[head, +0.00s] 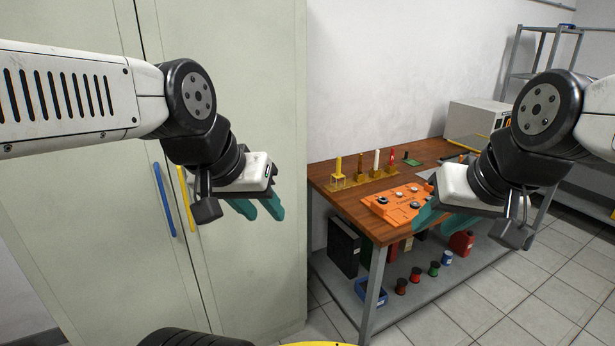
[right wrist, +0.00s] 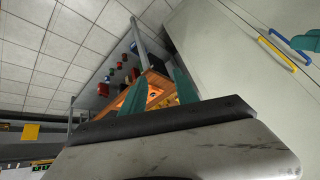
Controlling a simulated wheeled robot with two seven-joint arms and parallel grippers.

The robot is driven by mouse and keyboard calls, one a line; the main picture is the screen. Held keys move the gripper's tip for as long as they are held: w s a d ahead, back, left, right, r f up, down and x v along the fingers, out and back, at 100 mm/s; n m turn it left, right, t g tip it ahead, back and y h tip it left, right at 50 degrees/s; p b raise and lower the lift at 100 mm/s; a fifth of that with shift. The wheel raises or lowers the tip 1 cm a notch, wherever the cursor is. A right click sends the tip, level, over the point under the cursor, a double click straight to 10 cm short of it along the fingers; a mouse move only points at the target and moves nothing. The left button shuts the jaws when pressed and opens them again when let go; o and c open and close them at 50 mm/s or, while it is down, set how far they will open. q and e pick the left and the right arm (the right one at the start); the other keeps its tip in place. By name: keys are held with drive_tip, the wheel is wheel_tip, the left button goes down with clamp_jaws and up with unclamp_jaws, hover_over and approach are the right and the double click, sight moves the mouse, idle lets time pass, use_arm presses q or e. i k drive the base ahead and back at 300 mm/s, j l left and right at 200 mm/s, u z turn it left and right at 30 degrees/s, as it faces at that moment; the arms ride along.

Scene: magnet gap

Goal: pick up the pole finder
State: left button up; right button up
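I cannot tell for sure which thing is the pole finder. A yellow rack (head: 348,183) on the wooden workbench (head: 330,171) holds slim upright pieces: a yellow one (head: 338,165), a brown one (head: 360,164), a white one (head: 376,160) and a red one (head: 391,157). An orange board (head: 396,206) with small round parts lies at the bench's front. My left gripper (head: 258,208) is open and empty before the cabinet, left of the bench. My right gripper (head: 440,217) appears over the bench's front right and hides part of it; its teal fingers stand apart and empty in the right wrist view (right wrist: 158,90).
A tall cabinet (head: 230,110) with blue and yellow handles stands at the left. A grey box-shaped device (head: 477,117) is at the bench's back.

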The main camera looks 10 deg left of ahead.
sight(337, 186)
drive_tip(key=i+u, duration=0.15)
drive_tip(key=i, duration=0.4)
drive_tip(key=i+l+u, duration=0.15)
drive_tip(key=i, duration=0.4)
drive_tip(key=i+l+u, duration=0.15)
drive_tip(key=i, duration=0.35)
